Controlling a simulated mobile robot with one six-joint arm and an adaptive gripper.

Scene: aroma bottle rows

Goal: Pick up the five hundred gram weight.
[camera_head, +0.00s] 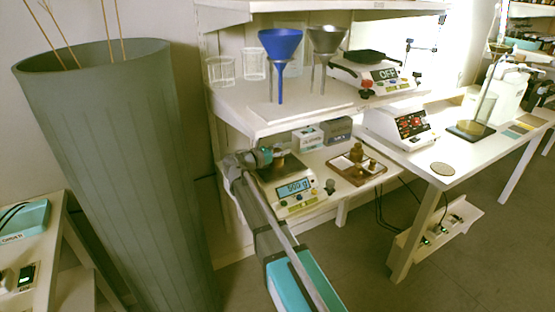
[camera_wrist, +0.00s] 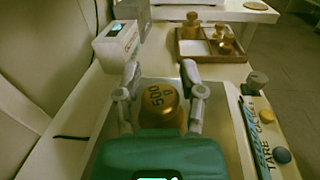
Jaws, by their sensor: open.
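The five hundred gram weight (camera_wrist: 160,99) is a brass-coloured cylinder with "500" on its top. It stands upright on the pan of a balance (camera_head: 298,202), whose display appears to read 500 g. My gripper (camera_wrist: 160,69) is open, with one finger on each side of the weight in the wrist view. I cannot tell whether either finger touches it. In the head view my gripper (camera_head: 270,157) is at the pan, and the weight (camera_head: 279,161) shows just beside it, partly hidden.
A brown tray (camera_head: 343,161) with several smaller brass weights lies right of the balance. Small boxes (camera_head: 307,137) stand behind. A shelf (camera_head: 285,122) with a blue funnel (camera_head: 281,45) and beakers hangs above. A large grey-green bin (camera_head: 115,160) stands left.

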